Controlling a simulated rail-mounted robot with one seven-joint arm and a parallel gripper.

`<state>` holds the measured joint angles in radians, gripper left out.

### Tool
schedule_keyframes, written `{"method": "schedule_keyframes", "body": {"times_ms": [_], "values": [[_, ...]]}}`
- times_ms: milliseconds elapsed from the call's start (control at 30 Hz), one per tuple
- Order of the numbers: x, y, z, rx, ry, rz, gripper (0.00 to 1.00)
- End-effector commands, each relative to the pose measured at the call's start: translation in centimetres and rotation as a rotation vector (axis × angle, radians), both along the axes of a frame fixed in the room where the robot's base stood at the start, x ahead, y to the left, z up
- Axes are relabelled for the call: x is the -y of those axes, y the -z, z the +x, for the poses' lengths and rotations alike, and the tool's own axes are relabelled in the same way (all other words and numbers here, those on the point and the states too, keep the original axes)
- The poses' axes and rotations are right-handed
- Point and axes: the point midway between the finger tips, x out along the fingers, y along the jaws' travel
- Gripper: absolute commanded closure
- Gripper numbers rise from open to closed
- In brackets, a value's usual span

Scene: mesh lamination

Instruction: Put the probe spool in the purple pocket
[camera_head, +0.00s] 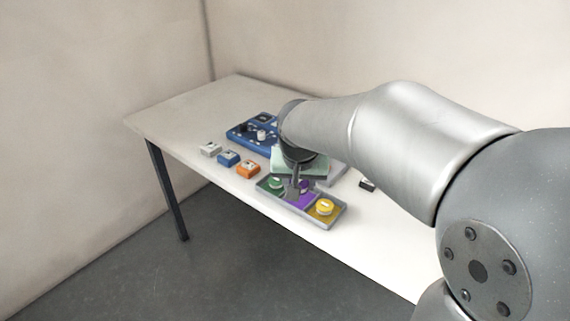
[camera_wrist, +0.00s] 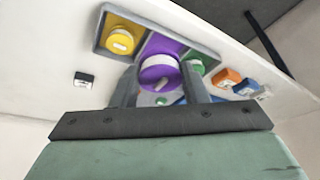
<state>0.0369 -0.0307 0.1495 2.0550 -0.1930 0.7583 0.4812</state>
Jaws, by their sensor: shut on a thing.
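My gripper (camera_wrist: 158,88) is shut on the probe spool (camera_wrist: 158,75), a round purple piece with a white band, between its two fingers. In the head view my gripper (camera_head: 296,187) points down over the middle of the grey tray, and the spool is hidden there. The purple pocket (camera_head: 307,197) is the middle pocket; its purple floor also shows around the spool in the wrist view (camera_wrist: 165,43). The spool lines up with this pocket, but I cannot tell whether it touches the floor or hangs just above.
The yellow pocket holds a yellow spool (camera_head: 324,206); the green pocket holds a green spool (camera_head: 275,183). White (camera_head: 210,149), blue (camera_head: 228,158) and orange (camera_head: 248,169) blocks stand left of the tray. A blue panel (camera_head: 245,137) lies behind. A black-and-white block (camera_head: 367,184) sits to the right.

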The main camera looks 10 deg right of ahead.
Motion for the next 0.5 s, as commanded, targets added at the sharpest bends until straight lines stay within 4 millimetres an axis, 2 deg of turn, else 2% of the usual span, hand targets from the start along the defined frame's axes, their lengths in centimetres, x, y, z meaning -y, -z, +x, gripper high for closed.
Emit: {"method": "schedule_keyframes", "body": {"times_ms": [100,200,333,500], "values": [[0.8,1.3,3.0,-0.003,0.002,0.001,0.86],[1.3,3.3,4.8,-0.004,0.000,0.000,0.86],[1.7,5.5,6.5,-0.003,0.000,0.000,0.86],[2.0,6.7,7.7,0.002,0.001,0.001,0.86]]}}
